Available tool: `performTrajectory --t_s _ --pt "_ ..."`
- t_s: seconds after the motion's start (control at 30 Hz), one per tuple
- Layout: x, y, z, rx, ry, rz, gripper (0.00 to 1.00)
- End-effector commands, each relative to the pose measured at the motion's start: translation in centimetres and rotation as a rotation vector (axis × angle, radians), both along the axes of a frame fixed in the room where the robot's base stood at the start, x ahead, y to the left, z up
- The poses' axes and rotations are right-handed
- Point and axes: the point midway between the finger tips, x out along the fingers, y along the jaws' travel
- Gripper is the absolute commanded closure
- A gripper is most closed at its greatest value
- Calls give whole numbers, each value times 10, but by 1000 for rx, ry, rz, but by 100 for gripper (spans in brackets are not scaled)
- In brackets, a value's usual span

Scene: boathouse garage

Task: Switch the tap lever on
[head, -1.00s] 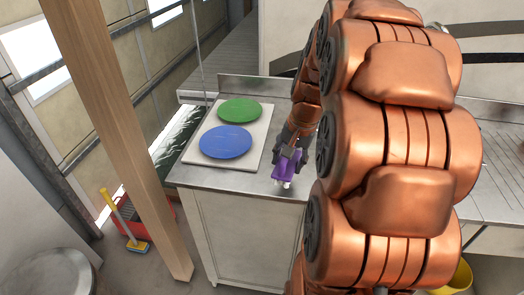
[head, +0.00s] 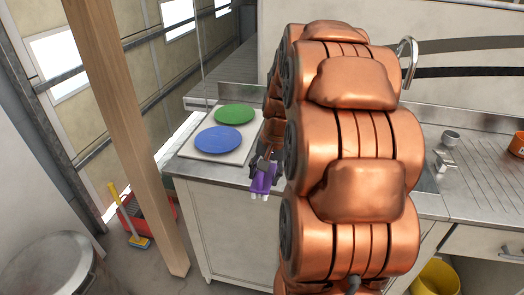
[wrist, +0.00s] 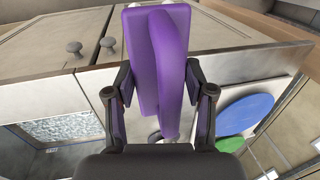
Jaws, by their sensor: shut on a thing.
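A curved chrome tap spout (head: 408,58) rises behind my arm at the upper right of the head view. My arm hides its lower part, and I cannot make out its lever. My gripper (head: 263,172) is shut on a purple object (head: 262,182) near the front edge of the counter, well left of the tap. In the wrist view, the purple object (wrist: 158,60) stands out between the two dark fingers of my gripper (wrist: 160,95). It is a slab with a long rounded strip along it.
A blue disc (head: 218,140) and a green disc (head: 234,113) lie on a pale board (head: 186,150) on the counter. A wooden post (head: 125,120) and a red crate (head: 165,212) are at the left.

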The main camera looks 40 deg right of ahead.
Motion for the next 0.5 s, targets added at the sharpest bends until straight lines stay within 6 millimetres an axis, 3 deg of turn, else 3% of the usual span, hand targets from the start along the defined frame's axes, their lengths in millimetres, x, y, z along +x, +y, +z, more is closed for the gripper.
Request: performTrajectory --t_s 0.5 --pt "43 -58 -4 -1 0 -1 74"
